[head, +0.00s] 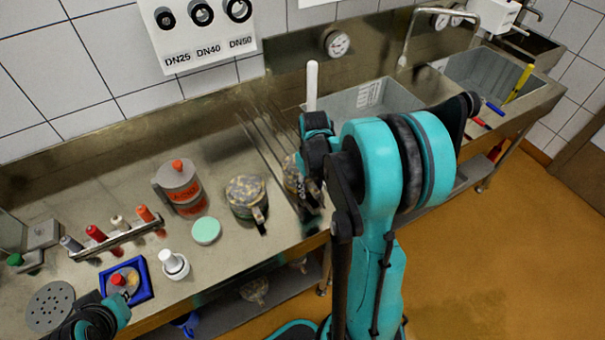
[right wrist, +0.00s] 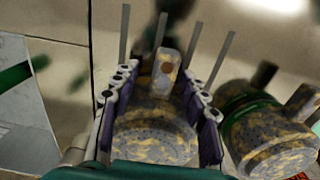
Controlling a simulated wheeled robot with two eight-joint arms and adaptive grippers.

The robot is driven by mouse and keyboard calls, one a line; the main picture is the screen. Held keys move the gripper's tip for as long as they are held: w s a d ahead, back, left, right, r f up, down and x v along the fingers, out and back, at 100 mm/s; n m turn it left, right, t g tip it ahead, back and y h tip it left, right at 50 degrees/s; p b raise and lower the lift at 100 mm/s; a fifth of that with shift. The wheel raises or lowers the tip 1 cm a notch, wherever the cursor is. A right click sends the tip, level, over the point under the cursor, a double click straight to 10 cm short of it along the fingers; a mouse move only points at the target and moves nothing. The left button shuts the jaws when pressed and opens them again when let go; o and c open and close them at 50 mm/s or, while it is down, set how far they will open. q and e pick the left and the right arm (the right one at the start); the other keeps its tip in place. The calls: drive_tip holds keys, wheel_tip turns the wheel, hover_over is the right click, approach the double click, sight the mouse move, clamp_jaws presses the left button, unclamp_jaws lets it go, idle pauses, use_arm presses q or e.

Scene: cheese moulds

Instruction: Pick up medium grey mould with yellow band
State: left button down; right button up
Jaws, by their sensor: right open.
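A mottled grey and yellow mould (right wrist: 155,130) with an upright handle lies between the two fingers of my right gripper (right wrist: 160,78) in the right wrist view. The fingers stand open on either side of it; I cannot tell whether they touch it. No clear yellow band shows on it. In the head view this mould (head: 292,176) is mostly hidden behind my right arm. A second mottled mould with a green band (right wrist: 265,125) stands to its right in the wrist view, and left of it in the head view (head: 246,190). My left gripper (head: 112,302) is at the lower left, its fingers unclear.
A grey container with an orange cap (head: 179,188), a mint-green disc (head: 206,231) and a white stoppered piece (head: 174,265) stand left of the moulds. A blue tray (head: 147,290) is near my left gripper. Thin rods (head: 262,140) rise behind the moulds; sinks (head: 385,100) lie right.

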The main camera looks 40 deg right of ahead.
clamp_jaws()
drive_tip(key=shift+r, duration=0.15)
